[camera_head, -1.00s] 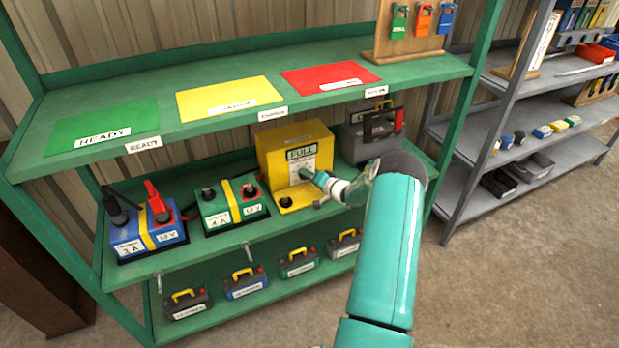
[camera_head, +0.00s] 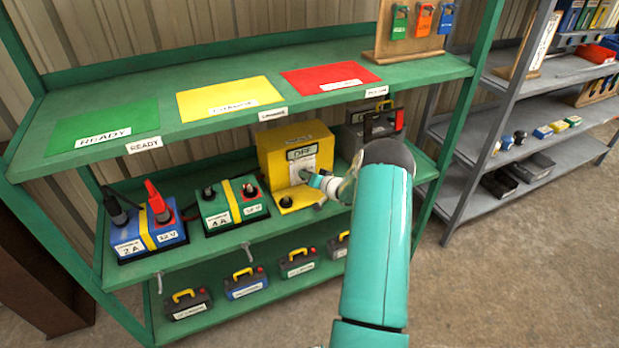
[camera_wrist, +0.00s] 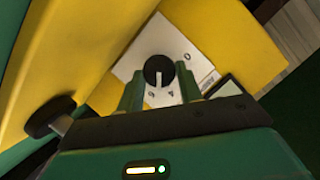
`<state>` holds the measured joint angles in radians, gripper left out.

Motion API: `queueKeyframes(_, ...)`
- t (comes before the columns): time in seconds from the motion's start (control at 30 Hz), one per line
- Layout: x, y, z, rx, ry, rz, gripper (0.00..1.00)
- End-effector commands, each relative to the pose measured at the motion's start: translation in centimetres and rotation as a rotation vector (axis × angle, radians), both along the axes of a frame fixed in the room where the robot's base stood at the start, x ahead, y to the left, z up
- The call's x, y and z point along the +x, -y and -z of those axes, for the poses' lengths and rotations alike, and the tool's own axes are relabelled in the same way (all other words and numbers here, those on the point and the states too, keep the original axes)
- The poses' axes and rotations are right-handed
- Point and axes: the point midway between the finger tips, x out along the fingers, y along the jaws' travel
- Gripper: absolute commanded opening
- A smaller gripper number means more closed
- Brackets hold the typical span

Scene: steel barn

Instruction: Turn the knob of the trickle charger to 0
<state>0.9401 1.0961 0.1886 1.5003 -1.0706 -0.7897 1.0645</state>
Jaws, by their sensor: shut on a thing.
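The trickle charger is the yellow box (camera_head: 270,160) on the middle green shelf. Its display (camera_head: 301,153) appears to read OFF. In the wrist view its black round knob (camera_wrist: 159,71) sits on a white plate (camera_wrist: 145,50) and has a white pointer line toward the bottom of the picture. My gripper (camera_wrist: 159,80) has its two green fingers on either side of the knob and is shut on it. In the head view my gripper (camera_head: 309,176) reaches the charger's front from the right and hides the knob.
A green charger (camera_head: 234,208) and a blue charger (camera_head: 147,235) stand left on the same shelf. A grey battery (camera_head: 357,140) stands right, behind my arm. Several small batteries line the lower shelf (camera_head: 215,323). The upper shelf (camera_head: 220,125) overhangs the charger.

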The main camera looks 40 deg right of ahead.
Motion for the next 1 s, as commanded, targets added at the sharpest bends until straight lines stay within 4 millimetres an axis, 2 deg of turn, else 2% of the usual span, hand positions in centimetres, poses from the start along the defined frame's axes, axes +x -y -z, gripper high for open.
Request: queueKeyframes(1.0,0.4,-1.2,-0.1,-0.925,-0.274,-0.003,0.13)
